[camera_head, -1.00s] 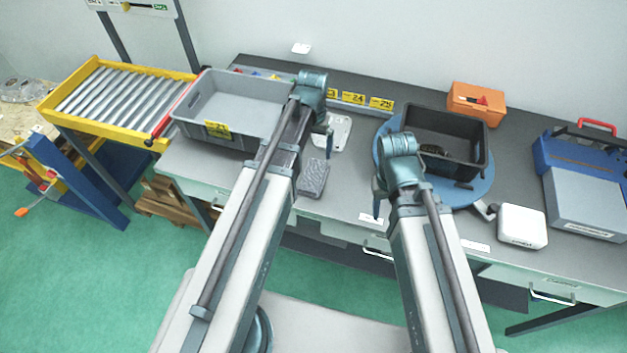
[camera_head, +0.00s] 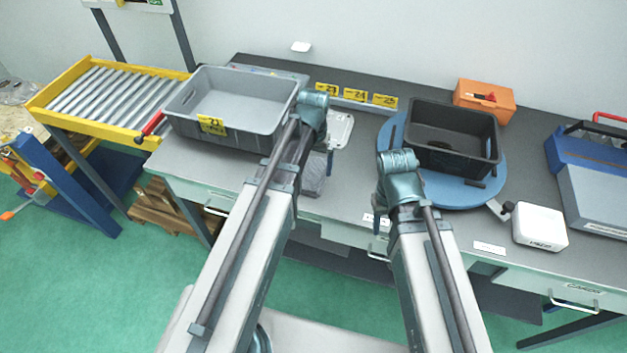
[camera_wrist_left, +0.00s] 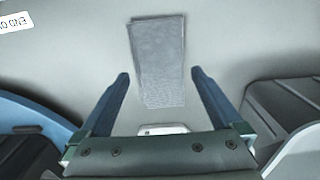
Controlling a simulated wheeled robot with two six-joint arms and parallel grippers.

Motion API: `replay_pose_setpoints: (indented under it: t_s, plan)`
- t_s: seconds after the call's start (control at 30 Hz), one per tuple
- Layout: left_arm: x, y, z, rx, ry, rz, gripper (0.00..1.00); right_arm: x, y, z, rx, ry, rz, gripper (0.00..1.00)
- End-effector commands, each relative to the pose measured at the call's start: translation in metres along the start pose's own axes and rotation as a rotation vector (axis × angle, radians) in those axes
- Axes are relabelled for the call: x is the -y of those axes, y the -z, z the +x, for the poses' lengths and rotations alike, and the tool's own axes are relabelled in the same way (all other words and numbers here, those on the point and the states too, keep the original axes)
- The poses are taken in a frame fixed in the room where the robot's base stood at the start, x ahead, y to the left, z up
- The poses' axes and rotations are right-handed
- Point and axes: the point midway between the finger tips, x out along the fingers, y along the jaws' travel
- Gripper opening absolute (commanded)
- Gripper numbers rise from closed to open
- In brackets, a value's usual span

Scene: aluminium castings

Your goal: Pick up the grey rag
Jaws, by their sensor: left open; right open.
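The grey rag (camera_head: 314,180) lies flat on the grey table near its front edge, partly hidden behind my left arm in the head view. In the left wrist view the rag (camera_wrist_left: 158,50) is a folded grey rectangle. My left gripper (camera_wrist_left: 160,74) is open, its two fingers on either side of the rag's lower part in that view. Nothing is held, and the height above the rag is hard to tell. In the head view my left gripper (camera_head: 329,158) is mostly hidden by its own wrist. My right gripper (camera_head: 378,222) is at the front edge, open.
A grey crate (camera_head: 262,143) stands left of the rag and a black crate (camera_head: 450,160) on a blue turntable (camera_head: 480,192) stands right. A pale plate (camera_head: 341,130) lies behind the rag. A white box (camera_head: 540,228) and an orange case (camera_head: 485,100) are further right.

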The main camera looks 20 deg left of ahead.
Motion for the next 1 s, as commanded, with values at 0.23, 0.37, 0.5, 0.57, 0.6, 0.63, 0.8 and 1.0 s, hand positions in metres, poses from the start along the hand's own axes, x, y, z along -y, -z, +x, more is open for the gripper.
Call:
replay_pose_setpoints:
  t_s: [0.23,0.37,0.5,0.57,0.6,0.63,0.8,1.0]
  plan:
    - [0.0,0.0,0.026,0.0,0.0,0.0,1.0,0.002,0.002,0.025,0.0,0.0,0.0,0.5]
    - [0.0,0.0,0.024,0.0,0.0,0.0,1.0,0.002,0.001,0.024,0.0,0.0,0.0,0.5]
    - [0.0,0.0,0.024,0.0,0.0,0.0,0.89,0.002,0.001,0.023,0.0,0.0,0.0,0.5]
    - [0.0,0.0,0.024,0.0,0.0,0.0,0.78,0.002,0.001,0.023,0.0,0.0,0.0,0.5]
    - [0.0,0.0,0.024,0.0,0.0,0.0,0.71,0.002,0.001,0.023,0.0,0.0,0.0,0.5]
    - [0.0,0.0,0.024,0.0,0.0,0.0,0.66,0.002,0.001,0.023,0.0,0.0,0.0,0.5]
    - [0.0,0.0,0.024,0.0,0.0,0.0,0.35,0.002,0.001,0.023,0.0,0.0,0.0,0.5]
    - [0.0,0.0,0.024,0.0,0.0,0.0,0.3,0.002,0.001,0.023,0.0,0.0,0.0,0.5]
